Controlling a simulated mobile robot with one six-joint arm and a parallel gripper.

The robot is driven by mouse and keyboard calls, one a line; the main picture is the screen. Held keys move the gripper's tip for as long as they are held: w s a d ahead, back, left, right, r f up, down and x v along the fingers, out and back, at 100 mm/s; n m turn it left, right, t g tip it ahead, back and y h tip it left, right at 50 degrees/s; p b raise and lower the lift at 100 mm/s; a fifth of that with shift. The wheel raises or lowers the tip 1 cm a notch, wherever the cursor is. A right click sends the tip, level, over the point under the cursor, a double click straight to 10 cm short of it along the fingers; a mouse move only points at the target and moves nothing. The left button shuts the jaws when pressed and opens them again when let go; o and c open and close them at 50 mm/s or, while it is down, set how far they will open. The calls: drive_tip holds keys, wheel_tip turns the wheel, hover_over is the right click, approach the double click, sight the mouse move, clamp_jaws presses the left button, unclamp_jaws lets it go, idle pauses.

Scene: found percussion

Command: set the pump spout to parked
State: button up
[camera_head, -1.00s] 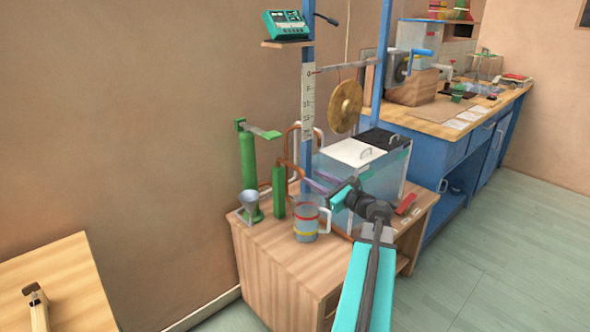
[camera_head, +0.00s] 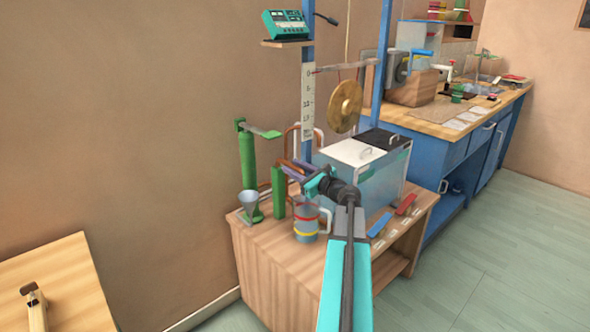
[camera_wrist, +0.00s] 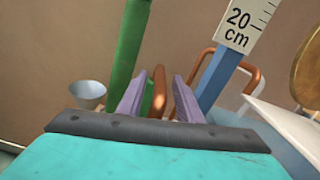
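A copper-coloured pipe, which seems to be the pump spout, bends down beside the tall green pump (camera_head: 247,157) and shows behind my fingers (camera_head: 287,168).
The glass tank (camera_head: 378,185) with white and black lids stands right of my gripper. A blue post with a scale (camera_head: 308,100) rises behind, with a brass gong (camera_head: 345,106) beside it. A grey funnel (camera_head: 249,203) and short green block (camera_head: 278,192) stand left.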

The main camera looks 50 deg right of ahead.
clamp_jaws()
drive_tip(key=shift+s+d, duration=0.1)
idle(0.3)
